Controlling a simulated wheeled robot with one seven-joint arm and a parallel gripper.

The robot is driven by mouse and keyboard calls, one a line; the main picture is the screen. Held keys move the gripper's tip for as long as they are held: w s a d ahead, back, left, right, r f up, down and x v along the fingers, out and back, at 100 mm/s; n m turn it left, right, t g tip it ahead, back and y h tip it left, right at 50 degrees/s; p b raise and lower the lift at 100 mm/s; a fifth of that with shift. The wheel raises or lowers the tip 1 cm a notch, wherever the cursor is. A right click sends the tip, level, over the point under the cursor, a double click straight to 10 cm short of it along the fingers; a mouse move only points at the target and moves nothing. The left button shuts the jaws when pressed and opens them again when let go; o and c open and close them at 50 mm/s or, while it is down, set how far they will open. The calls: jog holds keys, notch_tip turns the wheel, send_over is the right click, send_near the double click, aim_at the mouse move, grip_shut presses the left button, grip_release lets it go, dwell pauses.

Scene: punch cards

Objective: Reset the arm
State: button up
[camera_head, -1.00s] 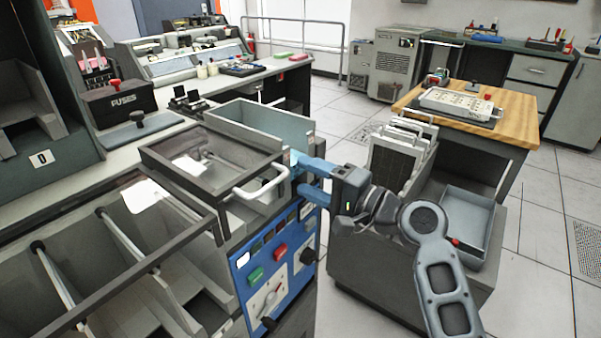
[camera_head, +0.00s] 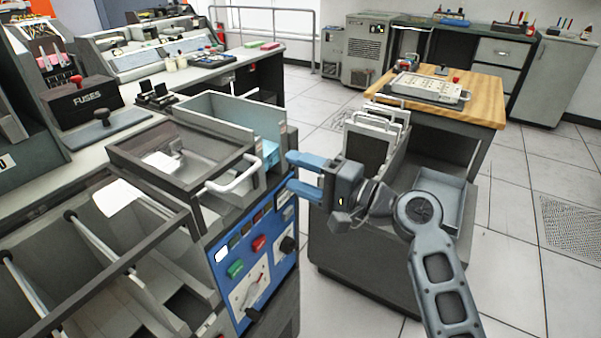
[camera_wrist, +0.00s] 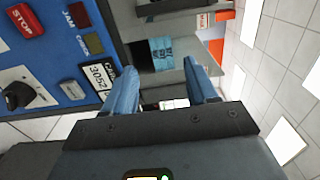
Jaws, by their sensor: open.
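My gripper (camera_head: 300,174) is open, its two blue fingers apart with nothing visible between them. In the head view it is in front of the right end of the grey card machine, beside the light blue-grey bin (camera_head: 225,128) and above the blue control panel (camera_head: 255,250). In the wrist view the fingers (camera_wrist: 163,88) point toward the machine's end, with the control panel (camera_wrist: 60,50) on the left. A light blue block (camera_wrist: 162,52) shows beyond the fingertips, inside the machine's opening. I cannot tell from these views whether the fingers touch anything.
A framed lid with a white handle (camera_head: 233,178) is just left of the fingers. A cart with upright card racks (camera_head: 372,140) and a grey tray (camera_head: 440,193) stands behind and below my arm. The tiled floor (camera_head: 515,260) at the right is clear.

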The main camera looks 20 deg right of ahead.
jog(key=s+d+f+n+h, duration=0.15)
jog(key=s+f+h, duration=0.25)
jog(key=s+f, duration=0.55)
jog(key=s+d+f+h, duration=0.2)
jog(key=s+f+h, duration=0.3)
jog(key=s, duration=0.7)
jog(key=s+r+n, duration=0.4)
jog(key=s, duration=0.7)
jog(key=s+r+n+h, duration=0.1)
jog(key=s+r+n, duration=0.3)
jog(key=s, duration=0.8)
jog(key=shift+a+r+n+h, duration=0.3)
jog(key=shift+a+r+n, duration=0.05)
jog(key=shift+n, duration=0.3)
